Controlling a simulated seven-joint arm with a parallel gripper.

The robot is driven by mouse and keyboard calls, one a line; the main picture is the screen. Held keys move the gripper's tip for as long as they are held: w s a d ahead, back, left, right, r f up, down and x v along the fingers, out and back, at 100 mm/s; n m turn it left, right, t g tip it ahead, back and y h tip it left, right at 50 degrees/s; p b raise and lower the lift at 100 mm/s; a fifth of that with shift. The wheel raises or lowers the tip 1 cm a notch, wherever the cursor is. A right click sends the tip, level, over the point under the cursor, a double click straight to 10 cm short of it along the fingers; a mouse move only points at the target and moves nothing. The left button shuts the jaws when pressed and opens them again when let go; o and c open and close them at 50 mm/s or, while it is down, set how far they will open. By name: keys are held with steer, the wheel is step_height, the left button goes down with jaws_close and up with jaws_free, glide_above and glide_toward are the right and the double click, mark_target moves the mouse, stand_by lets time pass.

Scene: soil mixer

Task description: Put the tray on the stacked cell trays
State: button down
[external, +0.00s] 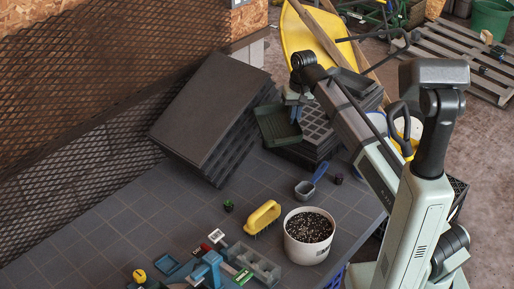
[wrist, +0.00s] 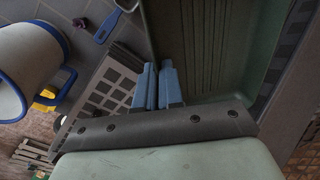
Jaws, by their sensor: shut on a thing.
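The tray (external: 278,126) is a shallow dark green tray with a ribbed floor. It hangs tilted from my gripper (external: 295,108), just left of the stacked cell trays (external: 318,128) in the external view. In the wrist view the blue fingers (wrist: 158,85) are closed at the near edge of the tray (wrist: 210,40); the exact pinch point is hard to see. The stacked cell trays are dark with square cells and sit at the back right of the table. Part of their grid shows left of the fingers in the wrist view (wrist: 108,95). I cannot tell whether the tray touches the stack.
A large dark tilted block (external: 205,105) stands left of the tray, near the mesh wall. A blue-handled scoop (external: 308,186), a yellow brush (external: 262,217) and a white pot of soil (external: 309,236) lie nearer. The table's left middle is clear.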

steer(key=w+d+f+n, duration=0.1)
steer(key=w+d+n, duration=0.1)
steer(key=w+d, duration=0.75)
steer(key=w+d+n+g, duration=0.1)
steer(key=w+d+n, duration=0.3)
steer(key=w, duration=1)
steer(key=w+d+f+n, duration=0.1)
steer(key=w+d, duration=0.7)
steer(key=w, duration=0.3)
steer(key=shift+w+a+f, duration=0.1)
steer(key=shift+f, duration=2.2)
steer(key=shift+w+a+f, duration=0.1)
steer(key=shift+f, duration=2.15)
steer(key=shift+f, duration=0.15)
steer(key=c, duration=1.3)
jaws_free()
steer(key=shift+o, duration=0.2)
step_height(320, 180, up, 12)
steer(key=w+d, duration=0.1)
steer(key=shift+w+d, duration=0.15)
steer(key=shift+d, duration=0.05)
